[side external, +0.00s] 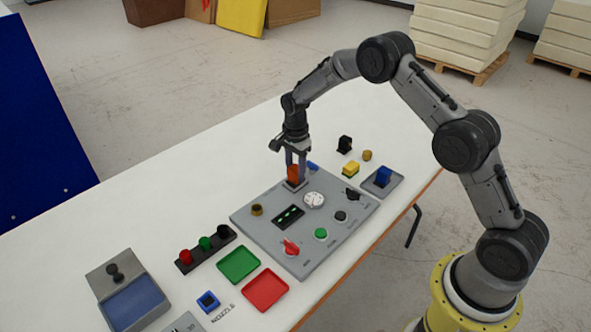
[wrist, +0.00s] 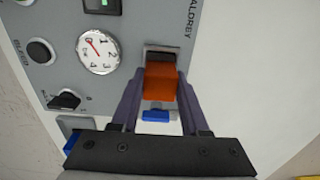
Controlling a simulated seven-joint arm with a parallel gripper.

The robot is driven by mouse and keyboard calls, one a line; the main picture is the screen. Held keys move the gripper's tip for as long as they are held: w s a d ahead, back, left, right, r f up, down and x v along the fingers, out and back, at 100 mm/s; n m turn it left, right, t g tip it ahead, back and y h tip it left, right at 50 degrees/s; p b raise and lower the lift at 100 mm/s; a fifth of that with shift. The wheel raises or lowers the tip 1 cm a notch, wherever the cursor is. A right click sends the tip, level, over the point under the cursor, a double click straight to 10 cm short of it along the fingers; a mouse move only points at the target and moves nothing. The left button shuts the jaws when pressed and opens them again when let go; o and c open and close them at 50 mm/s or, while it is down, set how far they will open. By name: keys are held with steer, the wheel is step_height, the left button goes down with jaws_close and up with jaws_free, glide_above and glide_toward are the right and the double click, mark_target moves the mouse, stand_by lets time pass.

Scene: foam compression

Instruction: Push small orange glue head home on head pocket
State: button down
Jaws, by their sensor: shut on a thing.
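The orange glue head (side external: 293,172) stands upright at the far edge of the grey panel (side external: 262,236). It also shows in the wrist view (wrist: 160,85), between my fingers. My gripper (side external: 296,165) is shut on it from above. The head pocket (wrist: 162,54) is a dark-edged recess on the panel, partly hidden by the head. The head's lower end is at the pocket; I cannot tell how deep it sits.
A small blue piece (side external: 313,167) lies just beyond the pocket.

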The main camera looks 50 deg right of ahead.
steer(key=shift+f, duration=0.3)
steer(key=shift+c, duration=1.6)
jaws_free()
